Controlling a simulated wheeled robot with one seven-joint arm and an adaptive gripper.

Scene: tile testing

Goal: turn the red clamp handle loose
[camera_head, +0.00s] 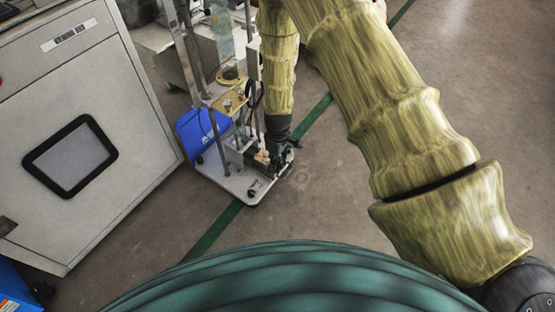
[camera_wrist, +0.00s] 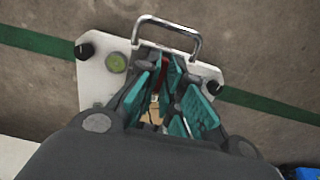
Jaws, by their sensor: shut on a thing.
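In the wrist view my gripper (camera_wrist: 165,88) reaches down over a white base plate, its teal-padded fingers closed around a small part. A narrow strip of the red clamp handle (camera_wrist: 164,62) shows between the fingers; the rest is hidden by them. A tan block (camera_wrist: 154,105) sits just below it between the pads. In the head view my gripper (camera_head: 277,153) is low at the right end of the white base plate (camera_head: 240,188), beside the clamp. The handle cannot be made out there.
A grey cabinet (camera_head: 70,90) is at left. The floor at right is clear.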

